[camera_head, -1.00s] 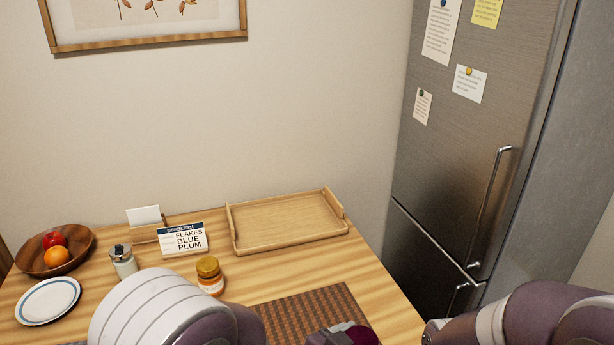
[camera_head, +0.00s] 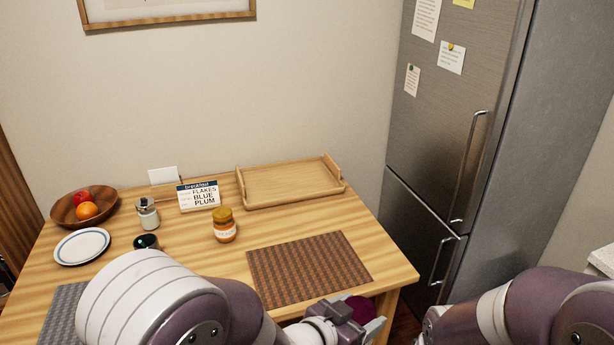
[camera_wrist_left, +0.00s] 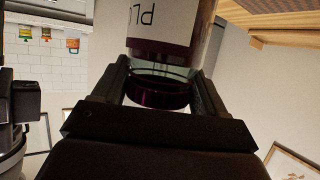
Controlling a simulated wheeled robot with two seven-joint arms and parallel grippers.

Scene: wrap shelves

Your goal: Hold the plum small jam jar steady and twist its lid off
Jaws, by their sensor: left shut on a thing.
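The plum small jam jar shows in the left wrist view (camera_wrist_left: 168,42) with a white label reading "PL" and a dark purple round end between the fingers. My left gripper (camera_wrist_left: 160,82) is shut on it. In the head view, my left gripper (camera_head: 366,313) is at the bottom, off the table's front right corner, with a dark purple round part of the jar (camera_head: 362,309) showing between its fingers. The rest of the jar is hidden there. My right arm comes in at the bottom right; its gripper is out of view.
An orange jar with a gold lid (camera_head: 225,226), a glass shaker (camera_head: 147,214) and a dark-topped item (camera_head: 146,242) stand on the table. The brown placemat (camera_head: 308,268) is bare.

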